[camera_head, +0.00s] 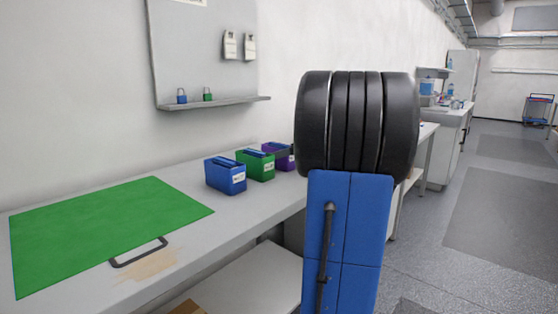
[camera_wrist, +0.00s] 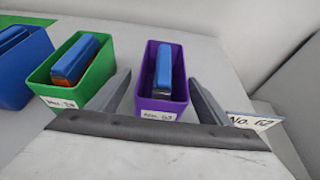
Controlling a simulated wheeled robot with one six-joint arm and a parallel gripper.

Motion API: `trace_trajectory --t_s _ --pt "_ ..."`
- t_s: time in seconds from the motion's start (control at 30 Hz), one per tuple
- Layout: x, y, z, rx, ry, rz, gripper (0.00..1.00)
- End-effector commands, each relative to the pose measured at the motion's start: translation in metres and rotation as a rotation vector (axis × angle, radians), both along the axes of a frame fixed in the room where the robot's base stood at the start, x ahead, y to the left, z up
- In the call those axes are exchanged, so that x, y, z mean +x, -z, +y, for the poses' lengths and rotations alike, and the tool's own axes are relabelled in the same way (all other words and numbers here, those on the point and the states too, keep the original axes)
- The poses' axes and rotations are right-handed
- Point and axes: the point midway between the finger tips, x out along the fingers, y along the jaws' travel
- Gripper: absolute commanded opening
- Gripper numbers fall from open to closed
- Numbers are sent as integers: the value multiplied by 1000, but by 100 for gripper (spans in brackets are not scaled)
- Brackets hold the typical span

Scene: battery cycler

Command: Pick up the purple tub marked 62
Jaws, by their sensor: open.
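The purple tub (camera_wrist: 160,106) stands on the bench in the wrist view, holding a blue-topped item. Its front label is small and blurred; the number looks like 62 but is hard to read. My gripper (camera_wrist: 160,78) is open, with one grey finger on the left and one on the right of the tub. The fingers look apart from its walls, but I cannot tell their height against it. In the head view the purple tub (camera_head: 271,147) is at the right end of the tub row, partly hidden by my arm. My gripper is hidden there.
A green tub (camera_head: 262,170) and a blue tub (camera_head: 232,180) stand to its left; the green tub (camera_wrist: 88,92) is close to my left finger. A "No. 62" card (camera_wrist: 252,122) lies beside the right finger. A green mat (camera_head: 105,225) and dark handle (camera_head: 140,252) are on the bench.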

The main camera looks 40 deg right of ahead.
Motion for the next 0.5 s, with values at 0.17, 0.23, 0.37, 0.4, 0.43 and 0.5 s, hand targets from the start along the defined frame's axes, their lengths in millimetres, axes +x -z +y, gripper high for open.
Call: trace_trajectory --t_s 0.17,0.23,0.37,0.4,0.43,0.5 --pt "22 11 1 0 -2 1 72" --pt "26 12 0 -1 -1 1 72" --pt "26 12 0 -1 1 0 72" --pt "26 12 0 -1 1 0 72" --pt "26 12 0 -1 1 0 72" --pt "26 12 0 -1 1 0 58"
